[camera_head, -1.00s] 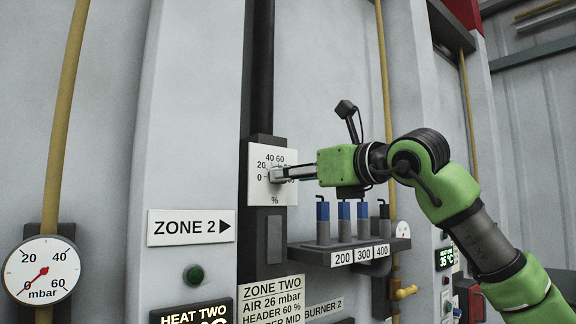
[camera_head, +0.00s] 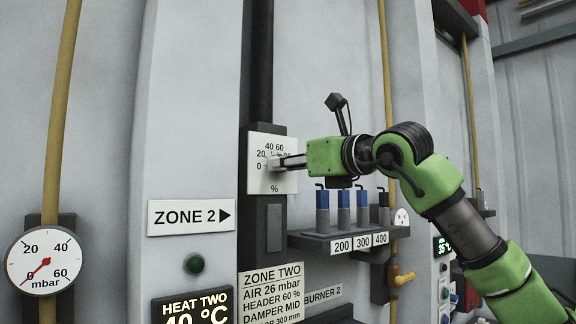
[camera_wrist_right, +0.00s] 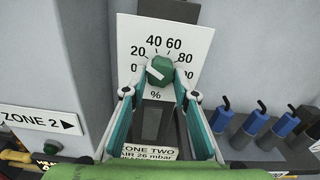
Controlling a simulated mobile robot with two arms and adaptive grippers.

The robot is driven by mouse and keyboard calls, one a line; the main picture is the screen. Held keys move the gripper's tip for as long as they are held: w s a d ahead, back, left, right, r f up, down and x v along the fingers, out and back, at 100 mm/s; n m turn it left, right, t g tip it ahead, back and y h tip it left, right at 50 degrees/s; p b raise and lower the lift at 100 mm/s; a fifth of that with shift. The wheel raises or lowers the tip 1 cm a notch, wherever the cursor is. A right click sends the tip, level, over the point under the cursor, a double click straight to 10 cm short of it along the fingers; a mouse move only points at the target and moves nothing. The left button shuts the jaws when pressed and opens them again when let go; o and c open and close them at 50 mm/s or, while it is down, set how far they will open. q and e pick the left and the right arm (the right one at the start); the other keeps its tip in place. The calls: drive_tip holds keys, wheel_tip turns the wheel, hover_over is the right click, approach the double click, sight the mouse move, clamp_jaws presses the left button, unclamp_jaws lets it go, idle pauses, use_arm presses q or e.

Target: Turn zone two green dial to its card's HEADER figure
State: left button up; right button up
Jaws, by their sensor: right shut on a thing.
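The green dial (camera_wrist_right: 160,70) sits on a white scale plate (camera_wrist_right: 163,35) marked from 0 upward in %, with 40 and 60 at the top. A white mark on the dial points left to upper left, seemingly near the 0 to 20 side. My right gripper (camera_wrist_right: 160,80) is shut on the dial, one finger on each side. In the head view the right gripper (camera_head: 274,163) comes to the plate (camera_head: 284,184) from the right and hides the dial. The ZONE TWO card (camera_head: 271,296) below reads HEADER 60 %. My left gripper is not in view.
A shelf (camera_head: 318,244) with several blue-topped pegs labelled 200, 300 and 400 stands right of the plate, below my right arm. A yellow pipe (camera_head: 388,120) runs behind. A ZONE 2 sign (camera_head: 190,217), green button (camera_head: 194,264) and mbar gauge (camera_head: 44,262) are left.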

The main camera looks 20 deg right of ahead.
drive_tip(key=shift+s+a+r+m+b, duration=0.15)
drive_tip(key=shift+m+b, duration=1.9)
drive_tip(key=shift+m, duration=1.85)
drive_tip(key=shift+w+r+m+b, duration=0.1)
drive_tip(key=shift+m+b, duration=1.9)
drive_tip(key=shift+m, duration=1.9)
drive_tip(key=o, duration=1.1)
